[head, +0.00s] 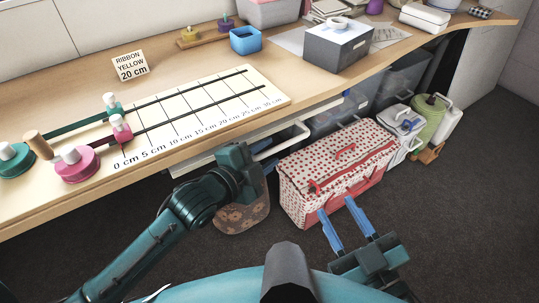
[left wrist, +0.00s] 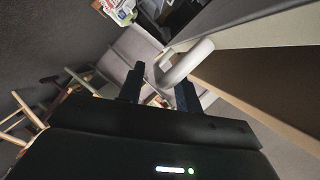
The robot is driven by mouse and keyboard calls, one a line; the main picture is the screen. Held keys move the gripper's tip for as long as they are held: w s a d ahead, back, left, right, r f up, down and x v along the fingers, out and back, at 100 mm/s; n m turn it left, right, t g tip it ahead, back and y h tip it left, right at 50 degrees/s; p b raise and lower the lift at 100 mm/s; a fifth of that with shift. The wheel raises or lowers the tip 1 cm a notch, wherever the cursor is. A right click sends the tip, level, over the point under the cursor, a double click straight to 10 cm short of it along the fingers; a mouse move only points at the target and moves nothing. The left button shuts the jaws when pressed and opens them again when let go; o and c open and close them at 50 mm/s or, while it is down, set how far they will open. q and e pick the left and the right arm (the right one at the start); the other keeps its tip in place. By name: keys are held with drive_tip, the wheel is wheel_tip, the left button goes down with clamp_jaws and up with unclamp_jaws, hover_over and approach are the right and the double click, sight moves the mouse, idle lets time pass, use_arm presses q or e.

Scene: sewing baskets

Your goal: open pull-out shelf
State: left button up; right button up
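The pull-out shelf (head: 222,149) shows as a thin pale edge under the front of the wooden table. Its whitish bar handle (head: 290,142) sticks out in front; it also shows in the left wrist view (left wrist: 188,62). My left gripper (head: 247,160) is at the handle's left end and hides part of it. In the left wrist view its dark fingers (left wrist: 161,88) are apart, with the handle's near end by the gap between them. I cannot tell whether they touch it. My right gripper (head: 344,220) is open and empty, in front of the red-and-white sewing basket.
The red-and-white sewing basket (head: 330,172) stands on the floor right of the handle. A brown patterned rounded thing (head: 243,216) is below my left gripper. A measuring board (head: 205,112) with ribbon spools lies on the table (head: 60,203). Dark carpet (head: 465,200) is clear at the right.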

use_arm(q)
drive_tip(key=shift+x, duration=0.8)
drive_tip(key=shift+c, duration=0.3)
clamp_jaws()
